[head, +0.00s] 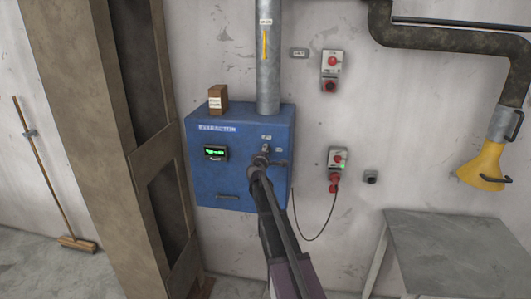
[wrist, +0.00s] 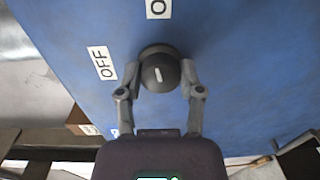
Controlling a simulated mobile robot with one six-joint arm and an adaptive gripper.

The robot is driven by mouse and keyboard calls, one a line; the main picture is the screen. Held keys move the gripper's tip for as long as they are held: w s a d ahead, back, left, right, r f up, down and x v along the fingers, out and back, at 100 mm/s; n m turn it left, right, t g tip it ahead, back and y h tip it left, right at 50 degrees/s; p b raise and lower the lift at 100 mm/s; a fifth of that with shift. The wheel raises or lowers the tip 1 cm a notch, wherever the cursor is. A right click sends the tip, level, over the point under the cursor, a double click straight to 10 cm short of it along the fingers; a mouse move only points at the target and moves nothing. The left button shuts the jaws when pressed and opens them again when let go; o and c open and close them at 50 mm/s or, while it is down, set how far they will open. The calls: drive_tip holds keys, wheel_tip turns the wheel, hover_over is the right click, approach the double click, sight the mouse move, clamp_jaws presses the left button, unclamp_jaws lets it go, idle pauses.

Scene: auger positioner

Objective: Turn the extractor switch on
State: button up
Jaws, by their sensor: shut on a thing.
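The extractor switch is a dark round knob (wrist: 160,68) on the front of a blue box (head: 222,180). My gripper (wrist: 161,88) is shut on the knob, one finger on each side of it. In the head view my gripper (head: 262,160) reaches the upper right of the box front and partly hides the knob. In the wrist view a white mark on the knob points roughly straight up the picture, towards a label (wrist: 158,8) cut off by the top edge, its visible letter an O. A label reading OFF (wrist: 101,63) lies to the left of the knob.
A green-lit display (head: 215,152) is on the box's left side. A small brown block (head: 217,98) and a grey pipe (head: 267,60) stand on top.

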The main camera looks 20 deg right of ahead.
drive_tip(key=shift+w+d+m, duration=0.1)
drive_tip(key=shift+m, duration=0.9)
drive_tip(key=o, duration=1.1)
